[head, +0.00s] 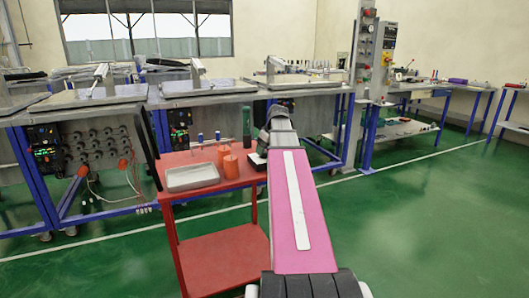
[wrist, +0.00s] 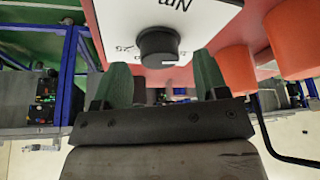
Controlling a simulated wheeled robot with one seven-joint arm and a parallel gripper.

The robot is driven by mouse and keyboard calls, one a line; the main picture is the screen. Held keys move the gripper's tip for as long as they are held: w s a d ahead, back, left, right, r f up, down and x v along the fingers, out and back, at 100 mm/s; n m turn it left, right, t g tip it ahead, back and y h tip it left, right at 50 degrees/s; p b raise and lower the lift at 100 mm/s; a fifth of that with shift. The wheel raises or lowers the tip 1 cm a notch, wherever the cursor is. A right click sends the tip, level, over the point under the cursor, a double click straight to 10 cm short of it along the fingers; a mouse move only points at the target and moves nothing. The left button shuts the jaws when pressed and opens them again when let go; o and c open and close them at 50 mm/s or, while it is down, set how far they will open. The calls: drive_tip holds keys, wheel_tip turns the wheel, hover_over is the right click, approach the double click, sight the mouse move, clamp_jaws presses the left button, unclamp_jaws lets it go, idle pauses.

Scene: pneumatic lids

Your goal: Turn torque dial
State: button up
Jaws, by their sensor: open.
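The torque dial (wrist: 157,45) is a round black knob with a white mark. It sits on a white plate (wrist: 208,15) printed with "Nm" and numbers, in the wrist view. My gripper (wrist: 160,66) has two green fingers, spread apart, one to each side of the dial in the picture. The fingers are not closed on it, and I cannot tell whether either touches it. In the head view my arm hides the dial and most of the gripper over the right end of the red cart (head: 222,242).
A metal tray (head: 192,177) and orange cylinders (head: 230,166) stand on the cart, left of my arm. Orange cylinders (wrist: 238,68) also show close to the right finger in the wrist view. Blue-framed workbenches (head: 205,97) stand behind. The green floor (head: 430,220) at right is clear.

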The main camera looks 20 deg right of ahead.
drive_tip(key=shift+x, duration=0.9)
drive_tip(key=c, duration=0.9)
drive_tip(key=shift+c, duration=0.2)
drive_tip(key=shift+m, duration=0.3)
drive_tip(key=m+h, duration=0.1)
drive_tip(key=m, duration=0.1)
drive_tip(key=shift+a+m+t, duration=0.1)
drive_tip(key=shift+m+t, duration=0.2)
drive_tip(key=shift+m+h, duration=0.9)
drive_tip(key=shift+m, duration=1.3)
